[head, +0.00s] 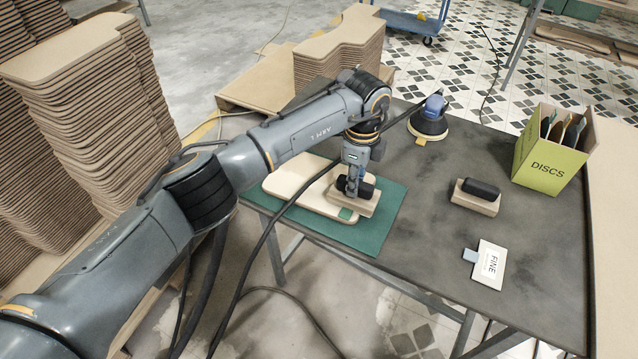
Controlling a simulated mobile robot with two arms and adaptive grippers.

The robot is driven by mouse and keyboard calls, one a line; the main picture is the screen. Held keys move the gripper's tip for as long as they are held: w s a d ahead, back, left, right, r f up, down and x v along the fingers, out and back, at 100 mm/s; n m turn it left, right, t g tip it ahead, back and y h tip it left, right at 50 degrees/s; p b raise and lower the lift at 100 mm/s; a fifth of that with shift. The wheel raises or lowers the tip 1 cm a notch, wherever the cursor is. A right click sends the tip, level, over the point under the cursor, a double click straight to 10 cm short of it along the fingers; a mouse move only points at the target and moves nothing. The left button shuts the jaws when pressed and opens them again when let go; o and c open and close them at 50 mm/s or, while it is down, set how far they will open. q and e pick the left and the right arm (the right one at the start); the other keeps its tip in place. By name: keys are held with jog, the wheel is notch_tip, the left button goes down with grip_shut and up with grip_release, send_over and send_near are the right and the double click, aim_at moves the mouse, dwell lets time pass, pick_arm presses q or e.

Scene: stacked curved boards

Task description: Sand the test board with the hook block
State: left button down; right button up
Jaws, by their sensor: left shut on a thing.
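My left gripper (354,188) reaches in from the left and is shut on the black handle of a sanding block, the hook block (352,204). The block has a pale tan base and sits over the right part of the test board (285,182). The test board is a cream, rounded board lying on a green mat (388,222). A small green patch shows at the block's front edge. The block's underside is hidden, and its exact contact with the board cannot be seen. My right gripper is not in view.
A second block with a black handle (476,196) sits on the grey table (420,270). A card marked FINE (489,265) lies near it. A green DISCS box (548,165) stands at the right. A blue-topped sander (429,120) stands behind. Stacked curved boards (95,90) fill the left.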

aim_at(339, 177)
pick_arm(q)
jog(key=shift+w+a+f, duration=0.1)
jog(key=shift+w+a, duration=0.25)
jog(key=shift+a, duration=0.4)
jog(key=shift+w+a+f, duration=0.1)
jog(key=shift+w+a, duration=0.2)
jog(key=shift+a, duration=0.45)
jog(key=shift+a, duration=0.1)
jog(key=shift+a, duration=0.15)
jog(key=shift+w+a, duration=0.35)
jog(key=shift+a, duration=0.35)
jog(key=shift+w+a, duration=0.3)
jog(key=shift+a, duration=0.35)
jog(key=shift+w+a+r, duration=0.1)
jog(key=shift+w+a, duration=0.3)
jog(key=shift+a, duration=0.3)
jog(key=shift+w+a+r, duration=0.1)
jog(key=shift+w+a, duration=0.25)
jog(key=shift+a, duration=0.35)
